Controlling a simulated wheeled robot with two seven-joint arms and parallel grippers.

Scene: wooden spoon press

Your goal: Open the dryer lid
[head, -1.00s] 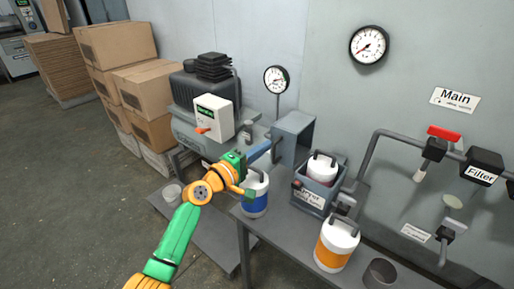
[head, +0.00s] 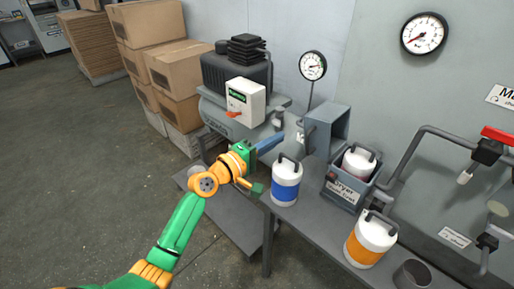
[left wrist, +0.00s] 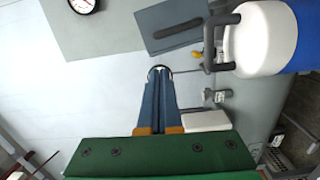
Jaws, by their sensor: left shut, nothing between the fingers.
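The dryer (head: 341,193) is a grey open-topped box with a label, on the bench in the head view. A white-topped canister (head: 358,164) with a black handle sits in it. A grey shell that looks like its lid (head: 329,122) stands upright behind it, a dark handle on its left side. The lid appears open. In the left wrist view a grey panel with a dark bar (left wrist: 180,30) is probably this lid. My left gripper (head: 281,139) is shut and empty, left of the lid and apart from it. Its blue fingers show in the left wrist view (left wrist: 160,72). My right gripper is not in view.
A blue-banded canister (head: 285,187) stands on the bench (head: 310,222) just right of my left gripper. An orange-banded canister (head: 368,243) and a dark cup (head: 411,275) are at the front. A compressor (head: 237,80) stands behind. Pipes (head: 400,160) run at right.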

